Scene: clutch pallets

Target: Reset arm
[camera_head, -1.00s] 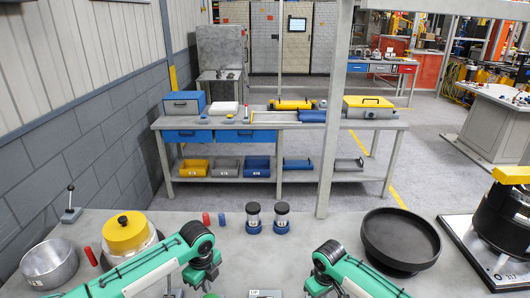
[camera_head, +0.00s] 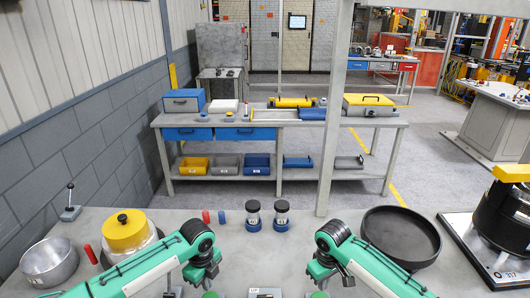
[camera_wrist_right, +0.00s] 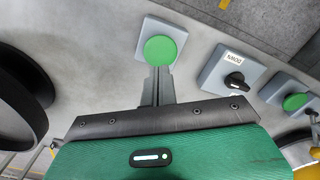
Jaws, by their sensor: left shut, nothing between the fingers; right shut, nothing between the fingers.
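My left arm comes in from the left of the head view, and its gripper (camera_head: 205,278) is over the near part of the grey table (camera_head: 240,262). It looks shut and empty. My right gripper (camera_head: 335,277) is over the table to the right of it, apart from it. In the right wrist view, its fingers (camera_wrist_right: 158,86) are together with nothing between them. They point toward a green button (camera_wrist_right: 160,48) on a grey box; whether they touch it I cannot tell.
Two dark-topped jars (camera_head: 253,216) stand mid-table. A yellow-lidded pot (camera_head: 125,231) and a metal bowl (camera_head: 49,264) are left. A black round pan (camera_head: 400,236) is right. In the right wrist view, a box with a black knob (camera_wrist_right: 234,80) stands beside the green button.

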